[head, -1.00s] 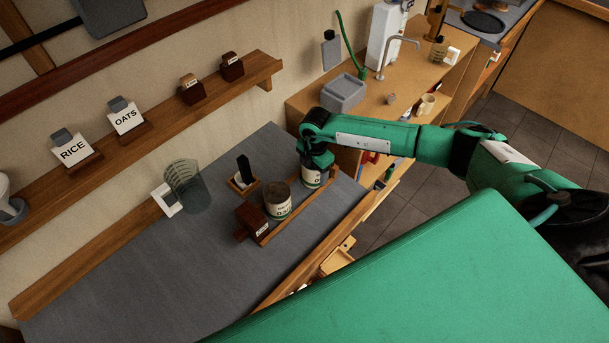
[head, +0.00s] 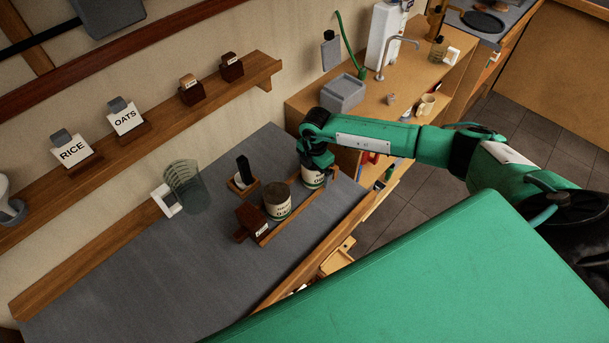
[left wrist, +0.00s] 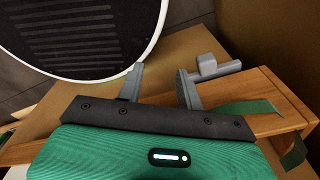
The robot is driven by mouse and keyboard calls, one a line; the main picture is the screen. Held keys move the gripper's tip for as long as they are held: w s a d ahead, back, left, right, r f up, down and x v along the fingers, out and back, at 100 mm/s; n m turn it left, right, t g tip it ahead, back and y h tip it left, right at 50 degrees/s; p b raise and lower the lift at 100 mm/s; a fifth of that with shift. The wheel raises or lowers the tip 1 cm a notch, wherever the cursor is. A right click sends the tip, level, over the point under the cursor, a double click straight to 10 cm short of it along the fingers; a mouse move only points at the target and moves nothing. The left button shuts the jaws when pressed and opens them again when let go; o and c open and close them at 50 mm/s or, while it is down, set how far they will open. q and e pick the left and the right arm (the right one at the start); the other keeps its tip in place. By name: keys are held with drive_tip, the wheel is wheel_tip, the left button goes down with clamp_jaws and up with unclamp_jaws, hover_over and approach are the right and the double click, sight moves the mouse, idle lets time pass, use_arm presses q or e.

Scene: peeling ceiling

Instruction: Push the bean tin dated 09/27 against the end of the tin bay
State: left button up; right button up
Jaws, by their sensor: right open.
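A tin with a dark top and a pale label (head: 277,202) stands upright in the wooden tin bay (head: 297,213), beside the dark wooden block at the bay's near left end. A second pale-labelled tin (head: 313,179) stands at the far right of the bay. My right gripper (head: 318,162) is open and right over this second tin, covering its top. I cannot tell whether the fingers touch it. The dates on both labels are too small to read. My left gripper (left wrist: 158,74) is open and empty in the left wrist view, away from the tins.
A dark upright object in a small wooden holder (head: 243,176) and a clear measuring cup (head: 184,186) stand left of the bay. The dark wooden block (head: 252,221) carries a small label. The grey counter (head: 150,270) is clear at the front left.

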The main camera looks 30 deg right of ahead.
wheel_tip(320, 180, up, 6)
drive_tip(key=p, duration=0.4)
wheel_tip(320, 180, up, 8)
drive_tip(key=shift+f, duration=0.1)
idle(0.4)
